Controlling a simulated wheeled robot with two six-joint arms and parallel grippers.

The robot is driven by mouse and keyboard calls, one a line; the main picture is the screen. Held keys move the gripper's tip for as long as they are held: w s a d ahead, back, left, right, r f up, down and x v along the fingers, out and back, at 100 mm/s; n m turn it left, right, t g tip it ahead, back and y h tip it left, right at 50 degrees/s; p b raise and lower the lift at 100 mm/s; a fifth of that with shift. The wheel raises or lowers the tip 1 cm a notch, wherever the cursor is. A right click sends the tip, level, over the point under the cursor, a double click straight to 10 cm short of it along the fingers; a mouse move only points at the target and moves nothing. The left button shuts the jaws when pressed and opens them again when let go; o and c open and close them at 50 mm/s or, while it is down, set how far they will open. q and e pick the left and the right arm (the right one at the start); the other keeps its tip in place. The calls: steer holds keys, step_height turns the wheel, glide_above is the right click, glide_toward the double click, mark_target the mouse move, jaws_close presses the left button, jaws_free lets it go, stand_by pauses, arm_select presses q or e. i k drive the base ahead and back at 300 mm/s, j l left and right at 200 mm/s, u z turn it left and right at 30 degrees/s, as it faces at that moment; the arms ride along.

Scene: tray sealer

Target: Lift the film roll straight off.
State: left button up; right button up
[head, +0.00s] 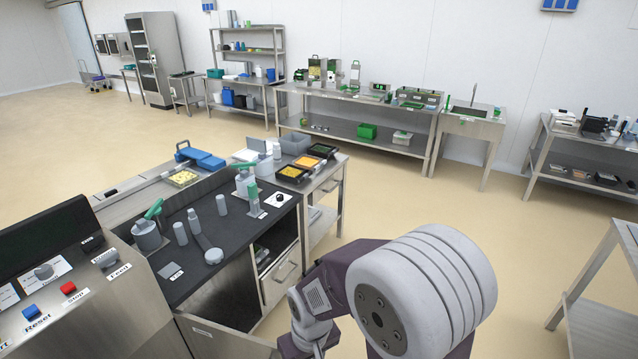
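I cannot pick out the film roll with certainty. A large white banded cylinder with a dark bolted end fills the lower right; it joins a dark link and appears to be part of my own arm. Neither of my grippers shows. At the lower left is a steel machine panel (95,312) with a blue Reset button (32,312), a red button (68,288) and a grey knob (43,271). Beside it, a black worktop (215,275) holds several small grey-white cylinders, one of them upright (222,205), and a pot with a green handle (147,237).
Steel benches (360,101) and a sink (468,125) line the wall. A steel table (600,290) stands at right. Open floor (420,208) lies between.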

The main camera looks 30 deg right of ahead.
mark_target(245, 177)
steer(key=z, duration=0.55)
steer(key=i+l+u, duration=0.1)
steer(key=i+l, duration=0.15)
steer(key=l, duration=0.15)
steer(key=i+l+u, duration=0.1)
steer(key=i+l, duration=0.15)
steer(key=l, duration=0.15)
steer(key=i+l+u, duration=0.1)
steer(key=i+l, duration=0.2)
steer(key=i+l+u, duration=0.1)
steer(key=i+l, duration=0.2)
steer(key=l, duration=0.2)
steer(key=i+l+u, duration=0.1)
steer(key=i+l, duration=0.2)
steer(key=i+l+u, duration=0.45)
steer(key=i+l, duration=0.95)
